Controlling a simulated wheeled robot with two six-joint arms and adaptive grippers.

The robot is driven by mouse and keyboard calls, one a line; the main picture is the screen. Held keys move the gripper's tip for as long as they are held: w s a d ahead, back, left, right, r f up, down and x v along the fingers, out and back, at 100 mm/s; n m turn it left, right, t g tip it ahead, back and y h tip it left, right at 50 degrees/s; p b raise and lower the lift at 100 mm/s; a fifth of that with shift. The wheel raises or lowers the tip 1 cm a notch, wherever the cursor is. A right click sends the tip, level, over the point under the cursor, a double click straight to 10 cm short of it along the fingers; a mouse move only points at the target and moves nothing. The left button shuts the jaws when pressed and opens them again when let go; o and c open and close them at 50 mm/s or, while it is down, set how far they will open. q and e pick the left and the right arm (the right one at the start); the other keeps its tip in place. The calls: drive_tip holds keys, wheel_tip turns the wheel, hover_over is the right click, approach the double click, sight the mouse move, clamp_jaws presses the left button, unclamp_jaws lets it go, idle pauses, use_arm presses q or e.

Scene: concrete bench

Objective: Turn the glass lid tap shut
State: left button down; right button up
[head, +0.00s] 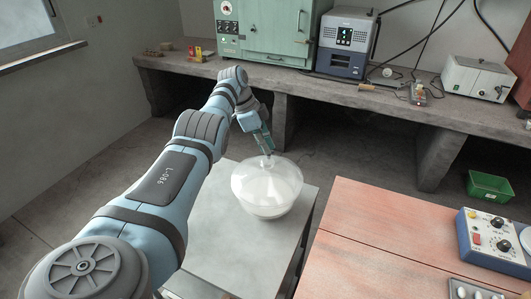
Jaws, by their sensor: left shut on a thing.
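A round glass vessel with a clear domed lid (267,180) stands upright on a grey table in the middle of the head view. Its lower part looks whitish. My left gripper (267,151) reaches down from above to the top of the lid, where the tap sits. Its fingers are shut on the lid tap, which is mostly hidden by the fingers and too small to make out. I cannot tell which way the tap is turned. My right gripper is not in view.
The grey table (222,262) has bare room in front of the vessel. A reddish wooden table (400,240) stands to the right with a blue instrument box (492,243). A concrete bench (310,88) behind holds a green cabinet (268,30) and other devices. A green bin (490,185) is under it.

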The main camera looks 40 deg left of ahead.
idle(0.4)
use_arm(q)
drive_tip(key=c, duration=1.8)
unclamp_jaws()
drive_tip(key=shift+o, duration=0.2)
drive_tip(key=shift+a+r, duration=0.1)
drive_tip(key=v, duration=0.7)
drive_tip(key=shift+r, duration=0.15)
